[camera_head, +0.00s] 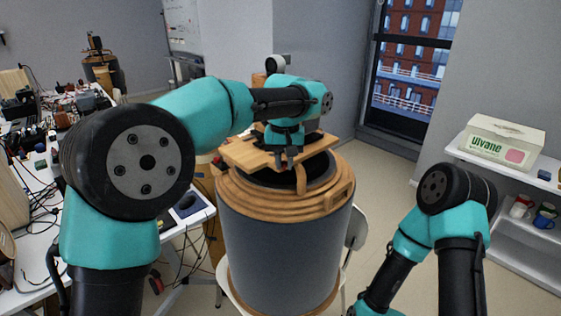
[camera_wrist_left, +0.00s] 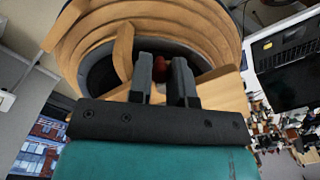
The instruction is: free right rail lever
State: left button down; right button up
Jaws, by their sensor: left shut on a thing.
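A large grey drum-shaped speaker (camera_head: 285,250) stands in the middle, topped by stacked wooden rings (camera_head: 265,203) around a dark opening. A flat wooden board (camera_head: 245,152) lies over the far left of its top. My left gripper (camera_head: 291,158) is above the opening, pointing down. I cannot tell whether this piece is part of the right rail lever. A curved wooden strip (camera_wrist_left: 123,52) rises beside the fingers. My right gripper is out of view.
A white table (camera_head: 35,250) with cables and tools is at left. A white shelf (camera_head: 520,250) at right bears a white and green box (camera_head: 502,143) and mugs. Floor at back right is clear.

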aim_at(286, 161)
pick_arm(q)
jog(key=shift+w+d+n, duration=0.1)
jog(key=shift+d+n, duration=0.2)
jog(key=shift+n, duration=0.5)
jog(key=c, duration=1)
grip_release()
jog(key=shift+c, duration=0.2)
notch_tip(286, 161, up, 17)
jog(key=shift+r, duration=0.2)
